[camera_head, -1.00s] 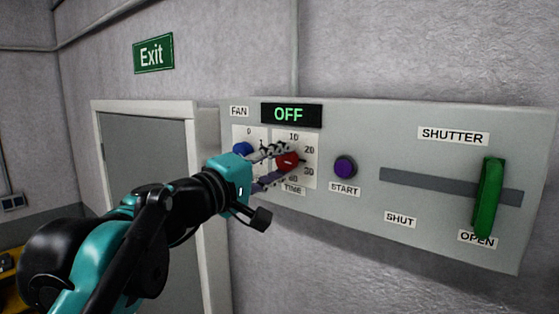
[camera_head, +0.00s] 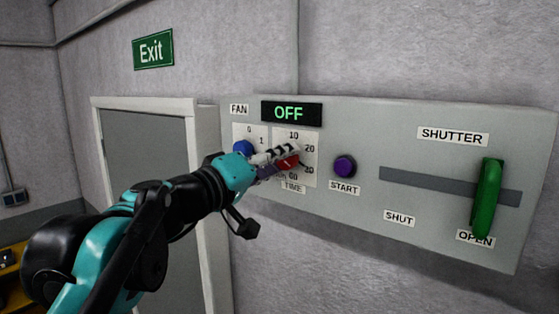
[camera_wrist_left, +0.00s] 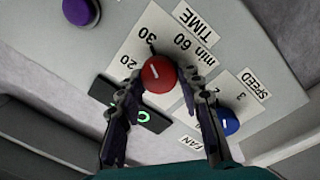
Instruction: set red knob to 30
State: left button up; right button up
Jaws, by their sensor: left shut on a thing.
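The red knob (camera_head: 290,163) is on the TIME dial (camera_head: 310,138) of the grey wall panel. My left gripper (camera_head: 283,159) reaches it from the left and is shut on it, partly hiding the knob and dial. In the left wrist view, the red knob (camera_wrist_left: 159,75) sits between the two fingers of the left gripper (camera_wrist_left: 160,86). A short white mark shows on its face. The numbers 20, 30 and 60 are readable around it, but I cannot tell exactly which one the mark points to. My right gripper is not in view.
A blue knob (camera_head: 243,148) is close to the left of the fingers. The purple START button (camera_head: 345,166) is to the right. A green shutter handle (camera_head: 487,198) stands at the OPEN end of its slot. The display (camera_head: 291,113) reads OFF.

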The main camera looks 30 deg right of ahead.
pick_arm(q)
jog(key=shift+f, duration=0.1)
jog(key=o, duration=1.2)
jog(key=shift+c, duration=0.2)
jog(key=v, duration=1.2)
